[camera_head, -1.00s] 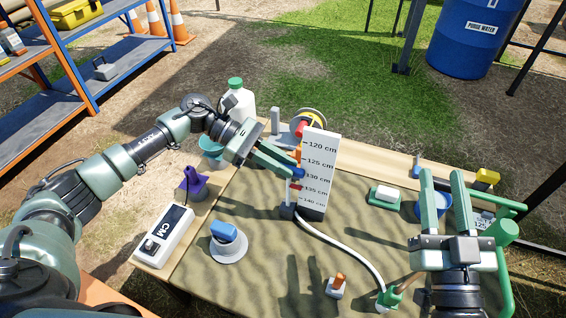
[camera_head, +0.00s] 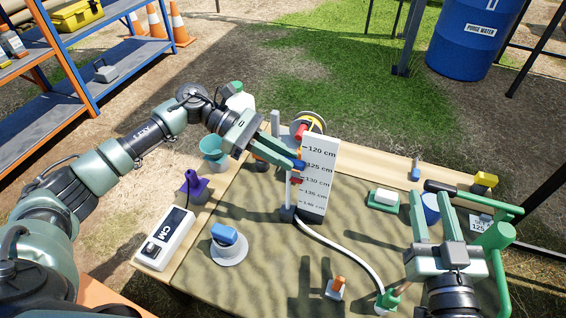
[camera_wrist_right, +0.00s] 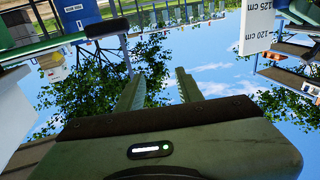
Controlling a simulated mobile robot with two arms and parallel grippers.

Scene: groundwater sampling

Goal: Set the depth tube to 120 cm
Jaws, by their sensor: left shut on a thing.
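The white depth scale board (camera_head: 315,195) stands upright on the table, marked from 120 cm at the top to about 140 cm. The depth tube (camera_head: 289,192) runs upright along its left side. On it sit orange, blue and red pieces; the blue piece (camera_head: 300,164) is level with about the 125 cm mark. My left gripper (camera_head: 293,163) is shut at the blue piece, its fingers partly hiding the tube. My right gripper (camera_head: 429,198) is open and empty at the right of the table; its parted fingers also show in the right wrist view (camera_wrist_right: 160,85).
A white hose (camera_head: 350,245) curves from the board's foot to a green fitting (camera_head: 388,299). A blue cup (camera_head: 430,208) and a green-and-white block (camera_head: 384,198) stand near my right gripper.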

